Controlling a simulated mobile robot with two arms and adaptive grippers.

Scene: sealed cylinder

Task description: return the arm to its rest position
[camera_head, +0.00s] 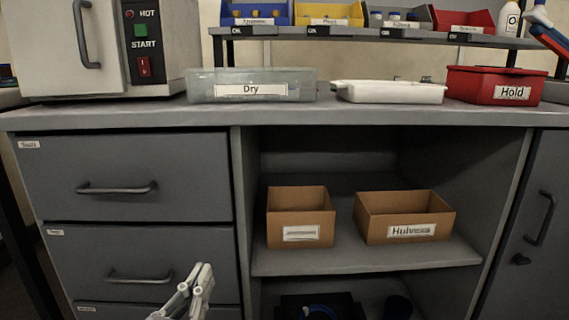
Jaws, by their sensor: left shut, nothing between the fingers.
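My left gripper (205,276) shows at the bottom of the head view, left of centre, in front of the lower drawer (140,265). It is pale grey, its fingers point up, and they are together with nothing between them. It hangs below the worktop, apart from the cabinet's shelf as far as I can tell. The rest of the left arm is cut off by the lower picture edge. My right gripper is not in view.
The grey worktop (400,118) holds an oven (100,50), a clear box labelled Dry (205,85), a white tray (385,92) and a red box labelled Hold (480,80). Two cardboard boxes, one left (300,207) and one right (420,205), stand on the open shelf below.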

